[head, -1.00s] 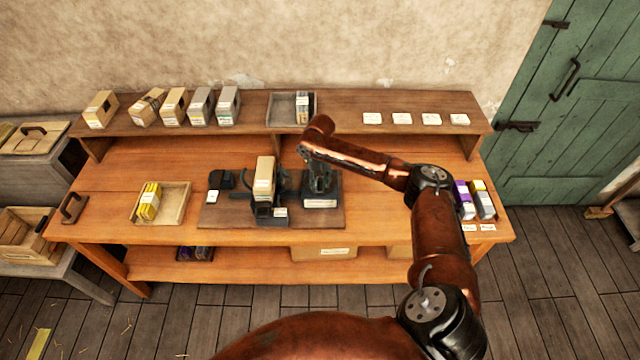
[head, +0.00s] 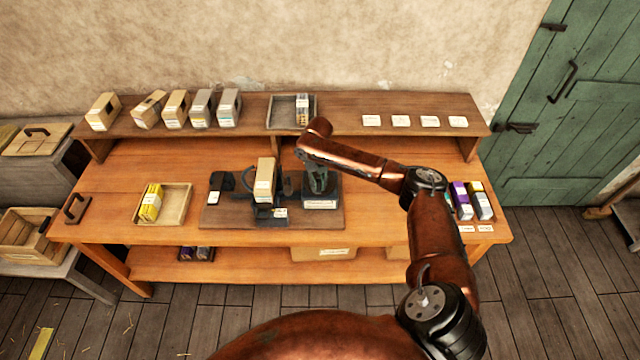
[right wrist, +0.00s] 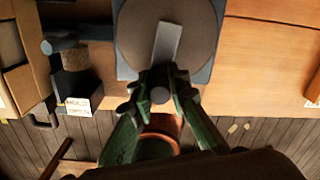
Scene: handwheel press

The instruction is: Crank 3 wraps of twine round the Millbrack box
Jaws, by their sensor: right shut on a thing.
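A tan box (head: 265,178), its label unreadable, stands upright in the dark holder (head: 270,212) in the middle of the bench. To its right is a dark crank unit (head: 322,200) with a white label on its front. My right gripper (head: 318,183) is over this unit. The right wrist view shows the unit's round disc (right wrist: 190,30) with a grey crank bar (right wrist: 168,42). The right gripper (right wrist: 160,88) is shut on the handle knob (right wrist: 159,95) at the bar's near end. Twine on the box cannot be made out. My left gripper is out of view.
A tray with yellow packets (head: 187,203) stands left of the press board (head: 225,217). The back shelf (head: 345,125) holds several boxes, a grey tray (head: 283,112) and white cards. Purple and grey packets (head: 463,198) stand at the right end. Bare bench lies between.

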